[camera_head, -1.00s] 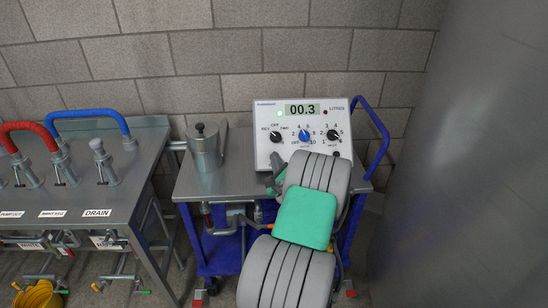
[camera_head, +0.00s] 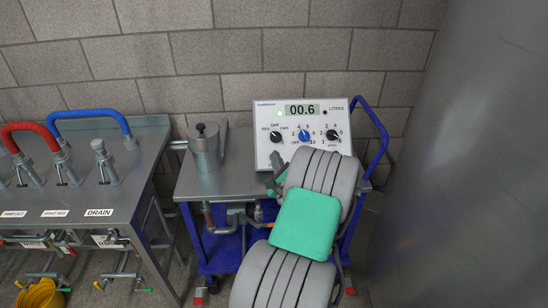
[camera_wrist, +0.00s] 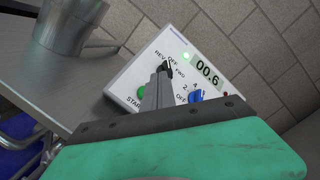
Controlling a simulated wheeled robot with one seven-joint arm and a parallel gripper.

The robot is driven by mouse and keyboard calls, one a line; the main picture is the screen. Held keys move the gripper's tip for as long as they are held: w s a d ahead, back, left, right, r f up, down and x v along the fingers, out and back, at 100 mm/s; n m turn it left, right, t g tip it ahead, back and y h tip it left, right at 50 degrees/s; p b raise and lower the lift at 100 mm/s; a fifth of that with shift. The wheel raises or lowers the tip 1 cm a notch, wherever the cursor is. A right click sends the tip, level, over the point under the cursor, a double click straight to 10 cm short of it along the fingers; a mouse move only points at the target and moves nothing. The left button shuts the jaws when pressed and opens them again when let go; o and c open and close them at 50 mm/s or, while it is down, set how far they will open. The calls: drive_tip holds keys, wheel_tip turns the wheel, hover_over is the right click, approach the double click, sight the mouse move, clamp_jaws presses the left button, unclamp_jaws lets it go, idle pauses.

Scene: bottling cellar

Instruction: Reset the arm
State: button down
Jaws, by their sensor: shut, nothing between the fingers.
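My gripper (camera_wrist: 160,75) is shut and empty. In the wrist view its fingertips are in front of the control panel (camera_wrist: 125,85), appearing just below the black REV/OFF/FWD knob (camera_wrist: 168,64); I cannot tell whether they touch it. In the head view my arm covers the panel's lower right, and the gripper (camera_head: 274,172) shows at its lower left edge. The display (camera_head: 302,110) reads 00.6 litres, with a green lamp lit beside it. A blue knob (camera_head: 305,135) and another black knob (camera_head: 332,134) sit on the panel. The green START button (camera_wrist: 141,92) is partly hidden by the fingers.
The panel stands on a blue-framed trolley with a metal top (camera_head: 225,182). A steel pot (camera_head: 206,150) stands left of the panel. A steel bench (camera_head: 135,165) with red and blue hoses is further left. A large grey tank (camera_head: 460,170) fills the right side.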

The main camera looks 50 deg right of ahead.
idle(0.3)
drive_tip(key=w+a+r+n+t+y, duration=0.2)
drive_tip(key=w+a+n+y, duration=0.4)
drive_tip(key=w+a+n, duration=0.25)
drive_tip(key=w+a+n+g+y, duration=0.2)
drive_tip(key=w+a+n+y, duration=0.3)
drive_tip(key=a, duration=0.6)
drive_tip(key=w+a+n+g+y, duration=0.1)
drive_tip(key=a+n+g+y, duration=0.1)
drive_tip(key=a+n, duration=0.7)
drive_tip(key=s+a+n+g, duration=0.3)
drive_tip(key=s+a, duration=0.1)
drive_tip(key=a, duration=0.3)
drive_tip(key=s+a+n+g, duration=0.2)
drive_tip(key=s+a+n, duration=0.15)
drive_tip(key=a, duration=0.35)
drive_tip(key=s+a+n+g, duration=0.2)
drive_tip(key=s, duration=0.4)
drive_tip(key=s+a+n+g+h, duration=0.1)
drive_tip(key=s+n+g, duration=0.1)
drive_tip(key=s, duration=0.4)
drive_tip(key=shift+s+a+r+n, duration=0.25)
drive_tip(key=shift+a+r+n, duration=0.05)
drive_tip(key=shift+a+r, duration=0.15)
idle(1.8)
